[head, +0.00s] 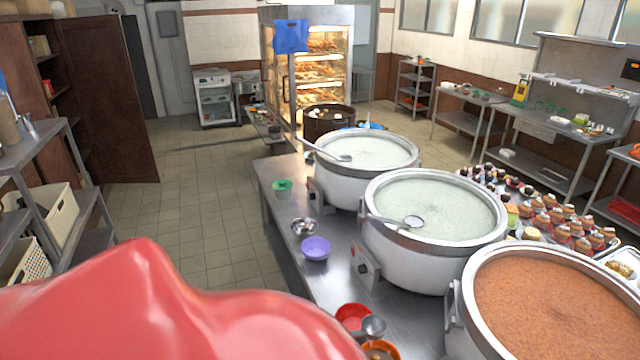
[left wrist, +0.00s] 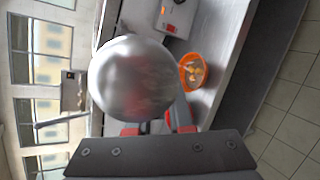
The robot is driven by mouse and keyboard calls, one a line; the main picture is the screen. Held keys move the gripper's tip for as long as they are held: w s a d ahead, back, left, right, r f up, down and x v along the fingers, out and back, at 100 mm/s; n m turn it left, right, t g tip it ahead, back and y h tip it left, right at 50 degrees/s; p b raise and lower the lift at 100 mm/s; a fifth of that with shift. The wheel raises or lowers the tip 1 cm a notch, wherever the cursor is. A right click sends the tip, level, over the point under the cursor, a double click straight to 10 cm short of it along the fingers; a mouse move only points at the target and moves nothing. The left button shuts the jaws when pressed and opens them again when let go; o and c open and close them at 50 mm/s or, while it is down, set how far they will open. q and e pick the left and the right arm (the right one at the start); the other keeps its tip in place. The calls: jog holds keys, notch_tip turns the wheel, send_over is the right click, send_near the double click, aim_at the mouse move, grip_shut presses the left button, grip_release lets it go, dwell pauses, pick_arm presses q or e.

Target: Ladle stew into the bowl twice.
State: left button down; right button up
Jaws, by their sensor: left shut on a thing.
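My left gripper (left wrist: 158,122) is shut on the ladle. The ladle's shiny metal head (left wrist: 133,75) fills the middle of the left wrist view; its inside is not clear. In the head view the ladle head (head: 373,327) is beside and partly over the orange bowl (head: 381,351), at the bottom edge. The orange bowl also shows in the left wrist view (left wrist: 192,72), with some brownish food in it. The pot of orange-brown stew (head: 550,300) stands at the lower right in the head view. My right gripper is not in view.
A red bowl (head: 352,315), purple bowl (head: 316,248), metal bowls (head: 304,227) and green bowl (head: 283,186) line the steel table (head: 345,282). Two pots of pale congee (head: 436,210) (head: 365,151) hold ladles.

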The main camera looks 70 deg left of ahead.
pick_arm(q)
jog(key=shift+r, duration=0.1)
notch_tip(320, 180, up, 5)
jog(key=shift+f, duration=0.1)
dwell(0.3)
jog(key=shift+w+a, duration=0.1)
